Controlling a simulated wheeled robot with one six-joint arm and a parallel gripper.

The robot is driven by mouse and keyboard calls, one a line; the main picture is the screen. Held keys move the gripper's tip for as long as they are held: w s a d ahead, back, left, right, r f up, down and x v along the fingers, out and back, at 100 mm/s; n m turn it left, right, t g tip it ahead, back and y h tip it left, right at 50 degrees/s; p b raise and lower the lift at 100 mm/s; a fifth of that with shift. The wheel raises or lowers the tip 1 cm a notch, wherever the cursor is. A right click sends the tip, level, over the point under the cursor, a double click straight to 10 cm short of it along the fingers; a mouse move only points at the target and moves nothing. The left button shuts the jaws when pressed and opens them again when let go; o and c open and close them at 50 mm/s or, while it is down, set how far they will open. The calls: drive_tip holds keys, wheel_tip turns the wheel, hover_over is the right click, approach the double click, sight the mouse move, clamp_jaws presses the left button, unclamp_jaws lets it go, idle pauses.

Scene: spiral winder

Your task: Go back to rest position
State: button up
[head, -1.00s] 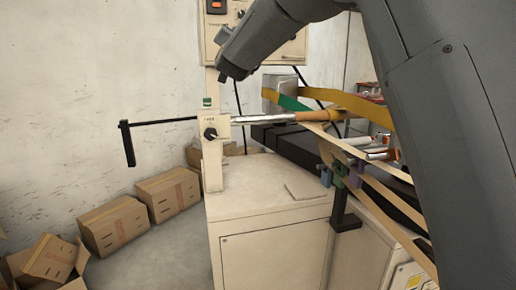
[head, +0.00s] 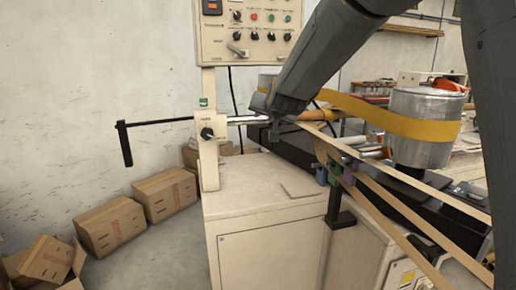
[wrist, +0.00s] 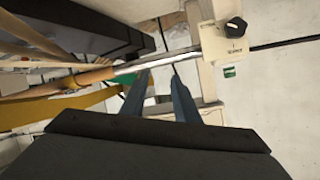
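My gripper (head: 268,108) is at the end of my arm, which reaches in from the upper right in the head view. It is close to the winder's silver shaft (head: 248,120) and covers part of it. In the wrist view my gripper (wrist: 160,76) shows two blue-grey fingers apart with nothing held between them. The shaft (wrist: 155,62) runs across just past the fingertips; I cannot tell whether they touch it. A tan tube (head: 320,115) is on the shaft's right part, with tan strips leading to it and a yellow belt (head: 390,118) behind.
A control panel (head: 250,32) stands above the cream machine cabinet (head: 265,210). A black crank handle (head: 125,143) sticks out to the left. A metal drum (head: 420,150) stands at the right. Cardboard boxes (head: 110,225) line the left wall, with clear floor in front.

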drive_tip(key=s+d+f+n+g+h, duration=0.1)
drive_tip(key=s+d+f+g, duration=0.4)
drive_tip(key=s+f, duration=0.45)
drive_tip(key=s+d+f+n+g, duration=0.1)
drive_tip(key=s+d+f+g, duration=0.2)
drive_tip(key=s+d+f, duration=0.5)
drive_tip(key=s+d+f+g, duration=0.1)
drive_tip(key=s+f, duration=0.1)
drive_tip(key=s, duration=0.6)
drive_tip(key=s+d+f+g+h, duration=0.1)
drive_tip(key=s+f+g, duration=0.1)
drive_tip(key=s, duration=0.6)
drive_tip(key=s+d+f+g, duration=0.2)
drive_tip(key=s+f, duration=0.2)
drive_tip(key=s, duration=0.5)
drive_tip(key=shift+h, duration=0.3)
drive_tip(key=shift+f, duration=0.1)
